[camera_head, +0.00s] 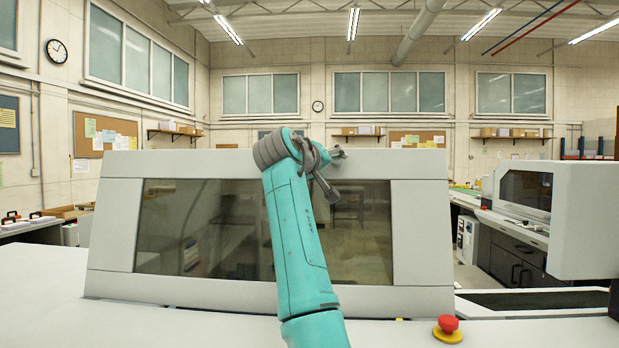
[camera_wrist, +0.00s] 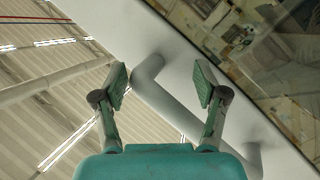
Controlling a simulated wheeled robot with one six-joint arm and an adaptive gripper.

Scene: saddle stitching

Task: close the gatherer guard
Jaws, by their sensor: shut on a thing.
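The gatherer guard (camera_head: 420,235) is a large pale grey panel with a dark window. In the head view it stands raised and leaning, across the middle of the machine. Its grey bar handle (camera_wrist: 176,105) shows in the wrist view, beside the guard's window (camera_wrist: 265,60). My gripper (camera_wrist: 160,80) has a finger on each side of the handle and is shut on it. In the head view my gripper (camera_head: 335,165) is at the guard's top edge, partly hidden by my wrist. My teal arm covers the middle of the window.
A red emergency button (camera_head: 447,325) on a yellow base stands on the pale machine top (camera_head: 150,325) at front right. Another grey machine housing (camera_head: 585,220) with a dark window stands at the right. The space above the guard is free.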

